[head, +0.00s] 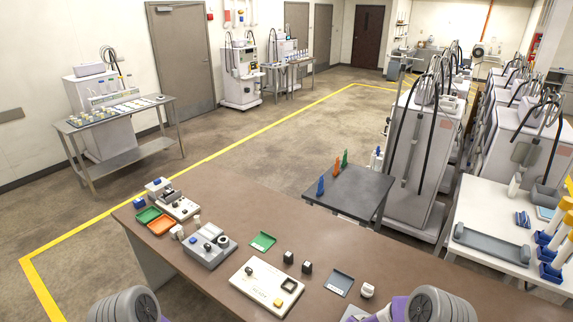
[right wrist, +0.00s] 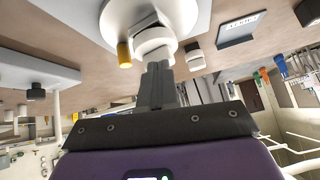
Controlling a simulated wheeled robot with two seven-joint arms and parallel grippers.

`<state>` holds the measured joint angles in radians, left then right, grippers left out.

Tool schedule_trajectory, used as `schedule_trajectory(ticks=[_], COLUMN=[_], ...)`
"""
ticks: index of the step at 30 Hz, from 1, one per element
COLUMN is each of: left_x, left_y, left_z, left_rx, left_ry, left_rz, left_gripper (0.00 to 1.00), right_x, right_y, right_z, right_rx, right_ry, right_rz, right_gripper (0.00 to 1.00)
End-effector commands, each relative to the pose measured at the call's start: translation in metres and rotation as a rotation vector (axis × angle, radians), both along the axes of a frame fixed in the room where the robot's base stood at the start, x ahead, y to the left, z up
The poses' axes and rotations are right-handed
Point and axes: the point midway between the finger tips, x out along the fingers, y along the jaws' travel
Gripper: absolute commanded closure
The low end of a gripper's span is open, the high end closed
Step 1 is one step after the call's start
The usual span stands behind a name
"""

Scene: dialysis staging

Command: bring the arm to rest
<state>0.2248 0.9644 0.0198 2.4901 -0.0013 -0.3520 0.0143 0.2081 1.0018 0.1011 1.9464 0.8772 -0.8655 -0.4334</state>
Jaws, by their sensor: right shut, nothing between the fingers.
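My right gripper (right wrist: 157,70) shows in the right wrist view with its two grey fingers shut together and nothing between them. Just beyond the fingertips is a white round-bodied part (right wrist: 153,40); I cannot tell whether the fingers touch it. In the head view, my right arm (head: 430,305) comes in at the bottom right, over the near edge of the brown table (head: 215,270). Only part of my left arm (head: 125,305) shows at the bottom left; its gripper is out of view.
The table bears a white board (head: 250,288), a grey tray (head: 339,283), a white part (head: 367,290), black cubes (head: 307,267), a grey fixture (head: 208,250), and green (head: 263,240) and orange (head: 161,225) trays. A dark side table (head: 350,195) and white table (head: 480,220) stand beyond.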

Motion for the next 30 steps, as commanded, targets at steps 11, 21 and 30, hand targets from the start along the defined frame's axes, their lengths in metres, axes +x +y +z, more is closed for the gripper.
schedule_trajectory(ticks=[11,21,30], left_x=[0.0,-0.001,-0.001], left_y=[0.0,0.0,0.0], left_z=[0.0,-0.079,-0.136], left_rx=[0.0,0.0,0.0], left_ry=[0.001,0.001,0.001], left_rz=[0.0,0.001,0.0], left_gripper=[0.0,0.0,0.0], right_x=[-0.209,-0.256,-0.255], right_y=[0.136,0.151,0.151], right_z=[-0.04,-0.112,-0.169], right_rx=[0.49,0.57,0.568], right_ry=[0.417,0.523,0.52], right_rz=[0.588,0.671,0.671], right_gripper=[1.0,1.0,1.0])
